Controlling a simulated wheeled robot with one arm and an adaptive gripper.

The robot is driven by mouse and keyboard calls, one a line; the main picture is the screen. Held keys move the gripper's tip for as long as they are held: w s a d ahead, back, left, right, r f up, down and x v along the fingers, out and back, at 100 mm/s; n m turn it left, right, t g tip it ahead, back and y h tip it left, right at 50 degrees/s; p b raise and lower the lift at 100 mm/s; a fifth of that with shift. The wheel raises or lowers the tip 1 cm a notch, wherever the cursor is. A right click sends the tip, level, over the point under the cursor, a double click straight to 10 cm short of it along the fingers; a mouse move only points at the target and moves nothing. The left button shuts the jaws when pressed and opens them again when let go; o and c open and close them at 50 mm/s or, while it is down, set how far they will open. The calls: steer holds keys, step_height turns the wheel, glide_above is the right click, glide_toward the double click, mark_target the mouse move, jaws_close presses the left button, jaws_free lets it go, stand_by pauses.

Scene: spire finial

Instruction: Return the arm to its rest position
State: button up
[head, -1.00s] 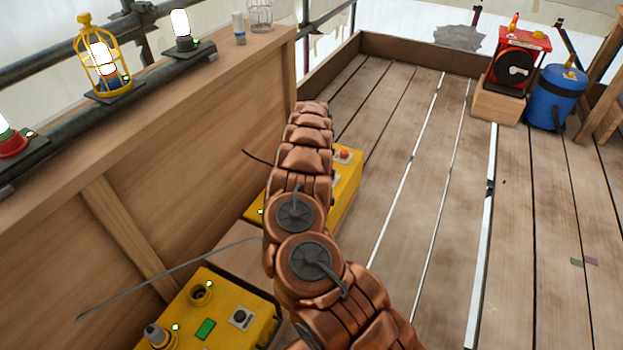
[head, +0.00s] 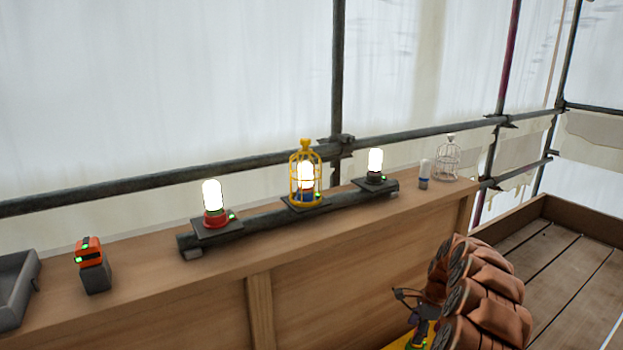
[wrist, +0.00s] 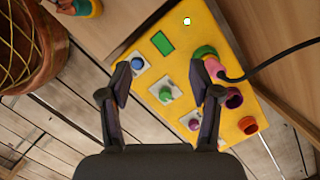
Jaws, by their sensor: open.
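Beyond the fingers is a yellow control box (wrist: 160,50) with a green panel, several coloured knobs and sockets, and a black cable. I cannot tell how far the fingertips are from the box.
On the wooden ledge (head: 140,262) stand a red-based lamp (head: 214,219), a yellow-caged lamp (head: 306,200), a dark-based lamp (head: 376,178), a small bulb (head: 424,183), a white wire cage (head: 447,160), an orange device (head: 89,251) and a grey tray (head: 12,290). Plank floor (head: 560,262) lies right.

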steer(key=s+a+r+n+g, duration=0.1)
steer(key=s+a+r+n, duration=1)
steer(key=s+a+r, duration=0.6)
steer(key=s+d+r+n+g+h, duration=0.1)
steer(key=s+d+n, duration=0.15)
steer(key=s, duration=0.75)
steer(key=s+d+r+n+h, duration=0.1)
steer(key=s+r+n, duration=0.15)
steer(key=s, duration=0.75)
steer(key=s+d+r+n+g+h, duration=0.1)
steer(key=s+n, duration=0.2)
steer(key=s, duration=0.7)
step_height(320, 180, up, 23)
steer(key=s+p, duration=0.1)
steer(key=p, duration=2.1)
steer(key=shift+s+r+t, duration=0.2)
steer(key=shift+s+t, duration=0.1)
steer(key=shift+d, duration=0.1)
